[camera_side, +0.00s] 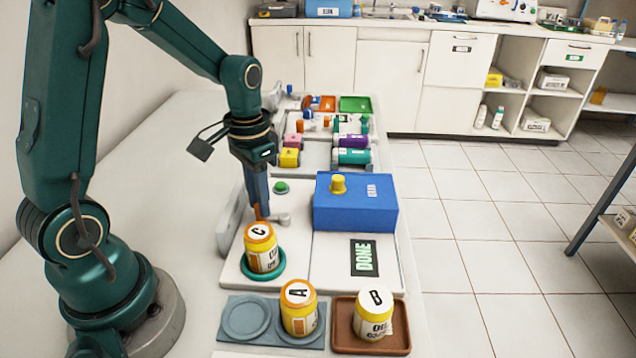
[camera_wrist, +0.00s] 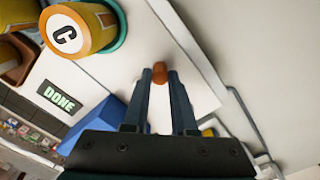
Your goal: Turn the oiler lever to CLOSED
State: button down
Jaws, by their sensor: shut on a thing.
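My gripper (camera_side: 257,208) points down at the white panel behind jar C. In the wrist view my gripper (camera_wrist: 160,76) has its fingers around a small orange-brown knob (camera_wrist: 159,68), shut on it. This appears to be the oiler lever's handle; the fingers hide part of it, and no CLOSED mark can be read. In the side view the orange handle (camera_side: 258,213) shows just at the fingertips, beside a small light-grey fitting (camera_side: 283,219).
Jar C (camera_side: 262,249) stands in a green ring close in front of my gripper. Jars A (camera_side: 299,308) and B (camera_side: 373,315) stand nearer the front. A blue box (camera_side: 355,210) with a yellow knob is at right, and a green button (camera_side: 281,187) is behind.

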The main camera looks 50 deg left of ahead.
jog(key=c, duration=0.7)
grip_release()
jog(key=shift+r, duration=2.6)
